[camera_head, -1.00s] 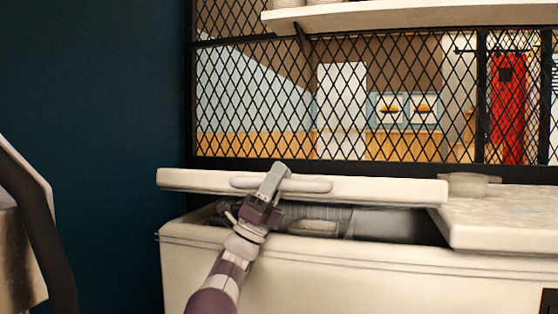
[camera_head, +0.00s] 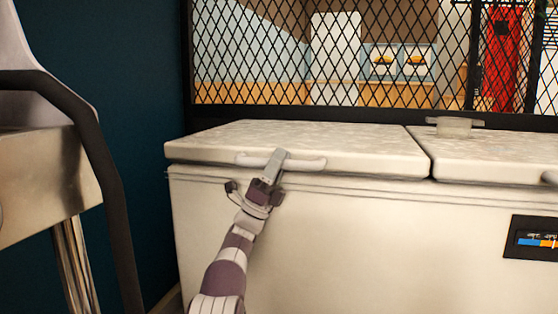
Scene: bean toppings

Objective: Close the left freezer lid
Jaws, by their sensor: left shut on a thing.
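The left freezer lid (camera_head: 340,141) is a white slab with a speckled top. It lies flat on the white chest freezer (camera_head: 400,235), level with the right lid, with only a thin dark seam below its front edge. Its handle (camera_head: 306,162) is a pale bar along the front edge. My left gripper (camera_head: 277,160) is shut on this handle, near its left-middle part, with my arm reaching up from below. The inside of the freezer is hidden. My right gripper is not in view.
The right freezer lid (camera_head: 490,156) is down beside the left one. A control panel (camera_head: 533,239) sits on the freezer front at right. A metal appliance with a dark curved bar (camera_head: 110,190) stands at left. A black mesh screen (camera_head: 330,60) rises behind the freezer.

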